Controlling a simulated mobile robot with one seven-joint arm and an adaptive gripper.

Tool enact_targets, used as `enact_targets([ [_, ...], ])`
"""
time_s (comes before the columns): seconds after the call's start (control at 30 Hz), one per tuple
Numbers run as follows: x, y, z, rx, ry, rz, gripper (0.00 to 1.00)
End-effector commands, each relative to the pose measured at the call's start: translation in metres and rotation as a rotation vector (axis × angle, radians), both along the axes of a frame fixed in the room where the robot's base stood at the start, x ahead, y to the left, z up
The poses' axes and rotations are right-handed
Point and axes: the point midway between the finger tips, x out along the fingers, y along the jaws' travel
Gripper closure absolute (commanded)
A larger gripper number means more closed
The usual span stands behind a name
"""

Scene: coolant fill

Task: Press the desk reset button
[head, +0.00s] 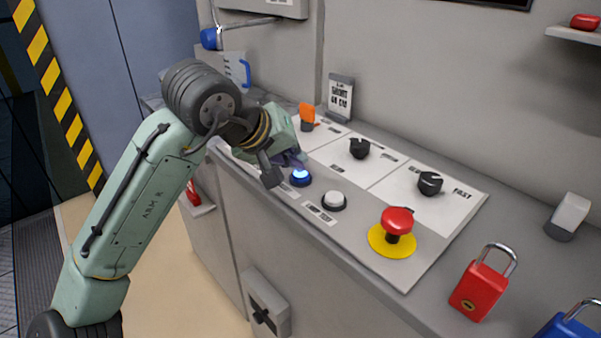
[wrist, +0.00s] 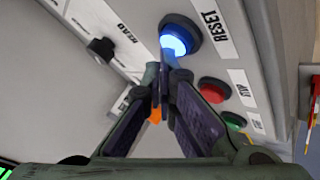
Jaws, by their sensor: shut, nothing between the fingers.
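The desk reset button is a round, glowing blue button in a dark ring. It shows in the head view (head: 301,177) on the sloped panel, and in the wrist view (wrist: 174,43) beside a "RESET" label. My gripper (wrist: 160,72) is shut and empty, with its fingertips close to the near edge of the button in the wrist view. In the head view my gripper (head: 293,160) is just behind and left of the button, and my wrist hides part of the panel there. I cannot tell whether the fingertips touch the button.
A white button (head: 334,200) and a red mushroom button (head: 397,221) on a yellow disc sit to the right. Black knobs (head: 430,183) and an orange-topped switch (head: 307,115) stand behind. A red padlock (head: 480,287) is on the desk. Red (wrist: 214,90) and green buttons show in the wrist view.

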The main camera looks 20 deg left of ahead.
Motion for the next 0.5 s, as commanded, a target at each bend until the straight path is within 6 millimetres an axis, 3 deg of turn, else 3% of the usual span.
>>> enact_targets([
  [0.5,0.0000,-0.0002,-0.0067,0.001,0.000,-0.001,1.00],
])
